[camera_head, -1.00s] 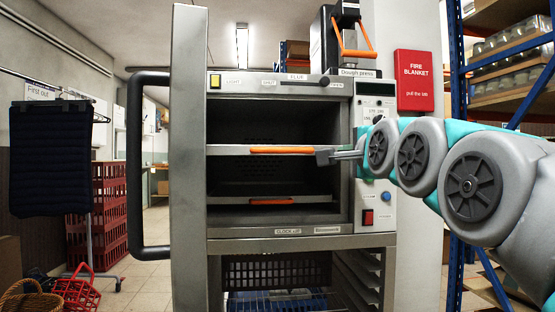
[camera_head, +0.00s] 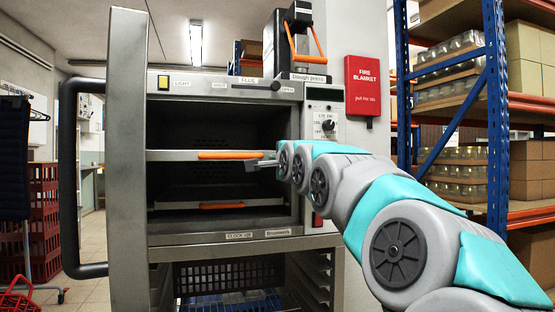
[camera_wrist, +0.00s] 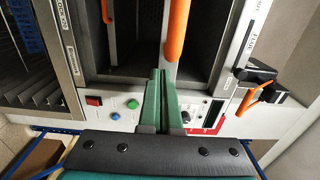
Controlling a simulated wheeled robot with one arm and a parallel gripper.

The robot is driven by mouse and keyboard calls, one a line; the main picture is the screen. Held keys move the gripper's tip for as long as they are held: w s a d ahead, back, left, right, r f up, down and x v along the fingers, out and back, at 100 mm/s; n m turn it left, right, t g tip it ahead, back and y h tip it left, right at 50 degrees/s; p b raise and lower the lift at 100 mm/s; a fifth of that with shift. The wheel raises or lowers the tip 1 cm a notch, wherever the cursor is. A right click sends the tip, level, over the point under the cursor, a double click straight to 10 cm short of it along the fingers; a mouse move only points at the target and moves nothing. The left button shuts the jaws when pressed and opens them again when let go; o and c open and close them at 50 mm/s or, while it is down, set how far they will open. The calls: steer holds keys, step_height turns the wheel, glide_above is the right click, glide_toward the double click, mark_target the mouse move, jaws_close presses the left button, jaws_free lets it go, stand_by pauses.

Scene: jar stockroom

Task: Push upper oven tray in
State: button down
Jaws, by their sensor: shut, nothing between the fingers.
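The upper oven tray (camera_head: 180,155) is a metal tray with an orange handle (camera_head: 230,155) on its front edge, level in the oven opening. My gripper (camera_head: 250,163) is shut and empty, at the right end of that handle and slightly below it in the head view. In the wrist view, the green fingers (camera_wrist: 160,72) point at the oven front beside the end of the upper handle (camera_wrist: 177,28). I cannot tell whether they touch the tray. The lower tray's orange handle (camera_head: 222,206) sits below, inside the oven (camera_head: 220,240). The trays' depth is hard to judge.
The oven door (camera_head: 126,160) stands open at left, with a black bar handle (camera_head: 68,180). The control panel (camera_head: 325,125) is right of the opening, close to my arm. A dough press (camera_head: 295,35) stands on top. A blue-framed rack (camera_head: 495,110) is at right.

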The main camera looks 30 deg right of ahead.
steer(key=shift+w+d, duration=0.1)
steer(key=shift+w, duration=0.15)
